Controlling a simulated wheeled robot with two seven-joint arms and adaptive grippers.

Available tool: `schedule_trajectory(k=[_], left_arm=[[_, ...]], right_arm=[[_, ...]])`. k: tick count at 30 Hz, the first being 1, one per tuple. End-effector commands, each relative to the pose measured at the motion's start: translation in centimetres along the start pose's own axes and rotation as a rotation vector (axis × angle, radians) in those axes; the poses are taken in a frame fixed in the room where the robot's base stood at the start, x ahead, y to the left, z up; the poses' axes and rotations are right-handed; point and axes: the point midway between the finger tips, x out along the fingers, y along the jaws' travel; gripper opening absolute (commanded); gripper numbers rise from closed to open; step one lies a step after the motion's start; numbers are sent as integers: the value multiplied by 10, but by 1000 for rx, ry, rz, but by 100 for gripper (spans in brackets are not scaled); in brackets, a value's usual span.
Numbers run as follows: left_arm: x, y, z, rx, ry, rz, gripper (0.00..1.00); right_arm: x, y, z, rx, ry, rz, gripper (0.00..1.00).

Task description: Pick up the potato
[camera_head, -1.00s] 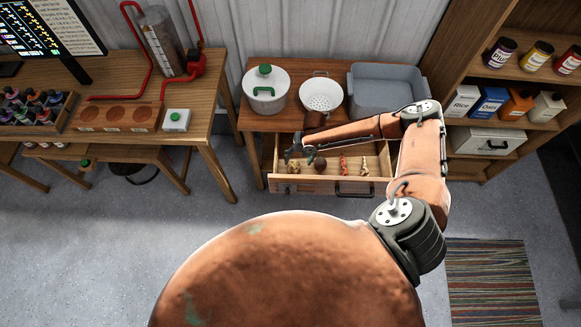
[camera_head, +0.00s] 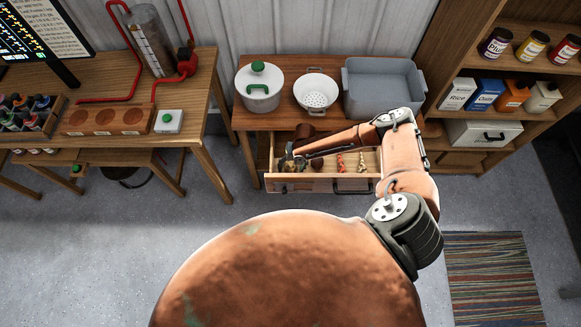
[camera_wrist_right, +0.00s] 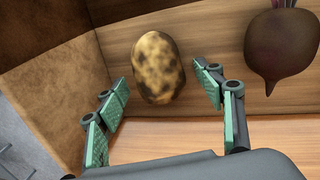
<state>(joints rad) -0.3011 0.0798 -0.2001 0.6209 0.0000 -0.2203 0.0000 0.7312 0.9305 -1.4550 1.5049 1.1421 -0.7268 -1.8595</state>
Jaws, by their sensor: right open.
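The potato (camera_wrist_right: 158,68), yellow-brown with dark spots, lies on the wooden floor of the open drawer (camera_head: 322,184). In the right wrist view it is just beyond and between the fingertips of my right gripper (camera_wrist_right: 163,92), which is open with green pads. Nothing is held. In the head view my right gripper (camera_head: 287,160) is at the drawer's left end, and the potato is hard to make out there. My left gripper is not in view.
A dark beet (camera_wrist_right: 281,45) lies to the right of the potato. Red and tan items (camera_head: 341,163) lie further right in the drawer. A white pot (camera_head: 259,87), a colander (camera_head: 316,92) and a grey basin (camera_head: 384,88) stand on the tabletop above.

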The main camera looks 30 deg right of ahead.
Motion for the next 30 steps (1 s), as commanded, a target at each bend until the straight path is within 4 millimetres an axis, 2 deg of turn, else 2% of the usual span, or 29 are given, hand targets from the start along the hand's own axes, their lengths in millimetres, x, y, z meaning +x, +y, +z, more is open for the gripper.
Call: schedule_trajectory(k=[3,23,30], left_arm=[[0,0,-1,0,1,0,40],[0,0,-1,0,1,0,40],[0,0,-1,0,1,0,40]], right_arm=[[0,0,0,0,0,0,61],[-1,0,0,1,0,0,15],[-1,0,0,1,-1,0,15]])
